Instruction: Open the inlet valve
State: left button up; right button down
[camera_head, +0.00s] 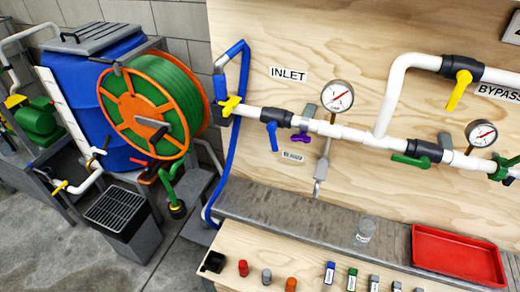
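The INLET label (288,74) is on the plywood panel, left of centre. Below it, a valve with a black body (276,115) sits in the white pipe. Its blue handle (272,136) points down, across the line of the pipe. Further left, a yellow handle (230,105) sits at the pipe's end, where the blue hose (240,110) runs. I cannot tell from the picture alone which of these the task names. Neither of my grippers shows in the head view.
A gauge (338,96), a purple handle (300,138) and a green handle (410,161) are on the pipework. The bypass valve has a yellow handle (459,90). A hose reel (150,105) stands left.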

aim_at(271, 127)
jog(key=k+j, duration=0.1)
jog(key=j, duration=0.95)
jog(key=k+j+z, duration=0.1)
jog(key=j, duration=0.4)
jog(key=k+j, duration=0.15)
jog(key=j, duration=0.35)
